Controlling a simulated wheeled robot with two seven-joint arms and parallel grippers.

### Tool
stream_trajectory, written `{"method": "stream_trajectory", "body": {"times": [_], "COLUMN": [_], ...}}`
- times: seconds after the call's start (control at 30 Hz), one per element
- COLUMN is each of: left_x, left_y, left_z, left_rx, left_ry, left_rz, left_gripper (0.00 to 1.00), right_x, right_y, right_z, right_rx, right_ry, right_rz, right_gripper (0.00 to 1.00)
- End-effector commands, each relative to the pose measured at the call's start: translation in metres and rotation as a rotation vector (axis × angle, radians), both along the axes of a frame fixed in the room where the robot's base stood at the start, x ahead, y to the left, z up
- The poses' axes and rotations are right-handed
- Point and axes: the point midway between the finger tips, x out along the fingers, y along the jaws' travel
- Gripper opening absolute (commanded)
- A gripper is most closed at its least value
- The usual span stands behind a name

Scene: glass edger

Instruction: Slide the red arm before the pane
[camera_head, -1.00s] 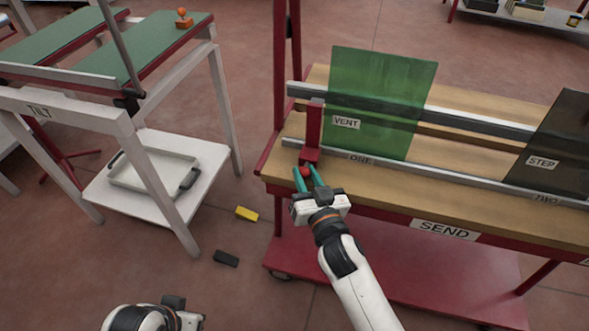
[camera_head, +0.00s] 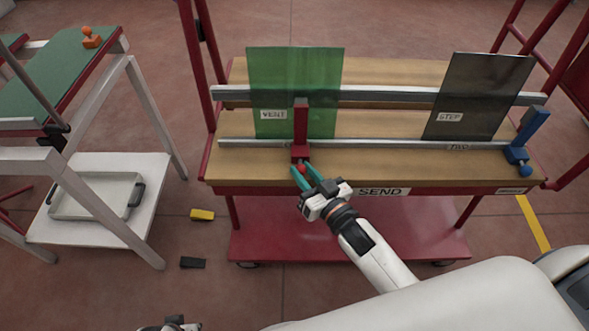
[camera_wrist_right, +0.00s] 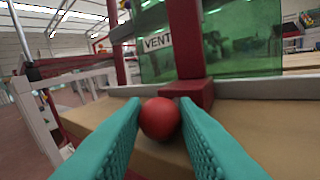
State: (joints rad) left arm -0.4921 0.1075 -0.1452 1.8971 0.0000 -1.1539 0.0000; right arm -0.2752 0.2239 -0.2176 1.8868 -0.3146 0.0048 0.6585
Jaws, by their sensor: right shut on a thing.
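The red arm (camera_head: 300,125) stands upright on the front rail of the bench, before the green pane (camera_head: 268,85) labelled VENT, right of that pane's middle. Its red ball knob (camera_wrist_right: 160,118) sticks out toward me. My right gripper (camera_head: 304,176) is shut on this knob, one teal finger on each side, as the right wrist view shows. The dark pane (camera_head: 480,85) labelled STEP stands to the right, with a blue arm (camera_head: 530,133) at the rail's right end. A bit of my left gripper (camera_head: 172,325) shows at the bottom edge; its fingers are hidden.
The front rail (camera_head: 390,143) is clear between the red arm and the dark pane. The red bench has a SEND label (camera_head: 381,191). A TILT table with a tray (camera_head: 92,207) stands left. A yellow block (camera_head: 202,214) and a black block (camera_head: 192,262) lie on the floor.

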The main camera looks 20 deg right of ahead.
Motion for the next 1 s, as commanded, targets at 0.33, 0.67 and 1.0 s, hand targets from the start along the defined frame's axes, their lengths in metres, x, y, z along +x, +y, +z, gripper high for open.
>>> {"method": "stream_trajectory", "body": {"times": [0.33, 0.67, 1.0], "left_x": [0.000, 0.000, -0.004], "left_y": [0.000, 0.000, 0.001], "left_z": [-0.003, -0.003, -0.016], "left_rx": [0.000, -0.001, 0.001], "left_ry": [0.000, 0.000, 0.012], "left_rz": [0.000, -0.001, -0.001], "left_gripper": [0.36, 0.36, 0.36], "right_x": [0.000, 0.000, -0.038], "right_y": [-0.002, -0.002, -0.012], "right_z": [0.000, 0.000, -0.001], "right_rx": [-0.001, -0.001, 0.000], "right_ry": [-0.001, -0.001, 0.005], "right_rz": [0.000, 0.000, -0.001], "right_gripper": [0.00, 0.35, 0.35]}}
